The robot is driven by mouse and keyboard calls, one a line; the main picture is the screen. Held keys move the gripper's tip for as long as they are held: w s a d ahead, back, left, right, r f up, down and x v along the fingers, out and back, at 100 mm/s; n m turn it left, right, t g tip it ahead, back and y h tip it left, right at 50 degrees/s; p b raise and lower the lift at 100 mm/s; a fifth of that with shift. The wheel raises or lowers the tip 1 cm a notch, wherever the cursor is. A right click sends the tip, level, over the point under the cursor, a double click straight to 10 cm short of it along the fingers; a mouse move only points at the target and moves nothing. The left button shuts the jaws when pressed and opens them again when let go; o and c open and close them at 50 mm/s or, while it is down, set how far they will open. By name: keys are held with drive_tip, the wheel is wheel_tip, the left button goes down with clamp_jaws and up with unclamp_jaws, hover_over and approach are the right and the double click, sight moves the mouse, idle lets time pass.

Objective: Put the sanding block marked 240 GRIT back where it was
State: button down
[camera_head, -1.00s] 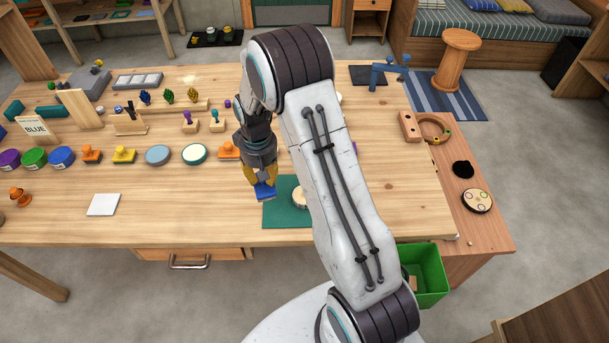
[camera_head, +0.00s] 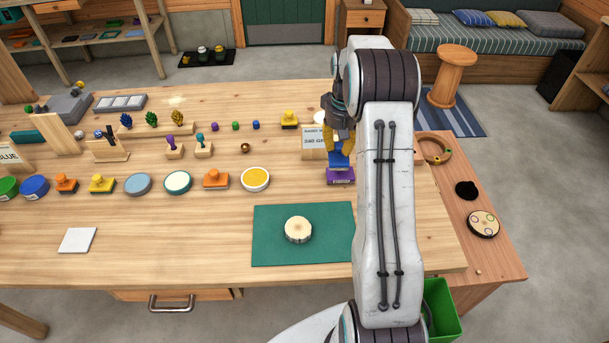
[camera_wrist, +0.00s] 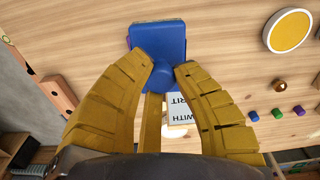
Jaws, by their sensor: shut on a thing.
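A blue block with a round knob (camera_head: 338,161) is held by my gripper (camera_head: 338,150) at the right part of the table. In the wrist view my gripper's yellow fingers (camera_wrist: 163,72) are shut on the knob of the blue block (camera_wrist: 158,38). A purple block (camera_head: 341,176) shows directly below the blue one in the head view; I cannot tell whether they touch. A white card (camera_head: 314,140) with "240 GR" legible stands just behind and left of them, partly hidden by my gripper. No grit mark is readable on the blue block.
A green mat (camera_head: 275,250) with a wood slice (camera_head: 298,230) lies at the front. A yellow-topped round tin (camera_head: 256,179) and an orange stamp-like block (camera_head: 216,180) stand to the left. A yellow-knobbed block (camera_head: 289,119) stands behind. My arm hides part of the table's right side.

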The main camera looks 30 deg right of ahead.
drive_tip(key=shift+s+a, duration=0.45)
drive_tip(key=shift+s, duration=0.1)
drive_tip(key=shift+a+f+n, duration=0.15)
drive_tip(key=shift+a+n, duration=0.05)
drive_tip(key=shift+n, duration=0.1)
drive_tip(key=shift+w+a+f+b, duration=0.75)
drive_tip(key=shift+w+a+f, duration=0.6)
drive_tip(key=shift+f, duration=0.45)
drive_tip(key=shift+w+a+f+b, duration=0.75)
drive_tip(key=shift+w+a+f, duration=0.55)
drive_tip(key=shift+f, duration=0.45)
drive_tip(key=shift+w+a+f+b, duration=0.75)
drive_tip(key=shift+w+a+f, duration=0.6)
drive_tip(key=shift+f, duration=0.45)
drive_tip(key=shift+d+f, duration=0.1)
drive_tip(key=shift+f, duration=0.05)
drive_tip(key=c, duration=1.1)
unclamp_jaws()
